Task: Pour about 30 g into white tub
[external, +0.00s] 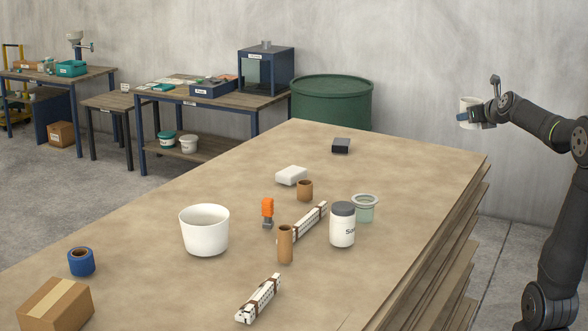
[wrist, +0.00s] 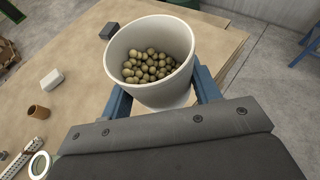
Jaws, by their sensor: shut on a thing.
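My gripper (external: 477,116) is shut on a small white cup (external: 468,107), held in the air beyond the table's far right side. In the wrist view, the cup (wrist: 134,42) sits between my blue fingers (wrist: 160,98) and holds many round olive-brown pieces (wrist: 150,66). The cup looks about upright in the external view. The white tub (external: 204,231) stands on the table at the left middle, well away from my gripper. The tub's inner floor is hidden, and the part of its inside that shows looks empty.
Near the tub are an orange-topped item (external: 267,211), brown cylinders (external: 285,246), white perforated strips (external: 260,299), a lidded jar (external: 342,226) and a greenish glass jar (external: 365,210). The table's far right is clear.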

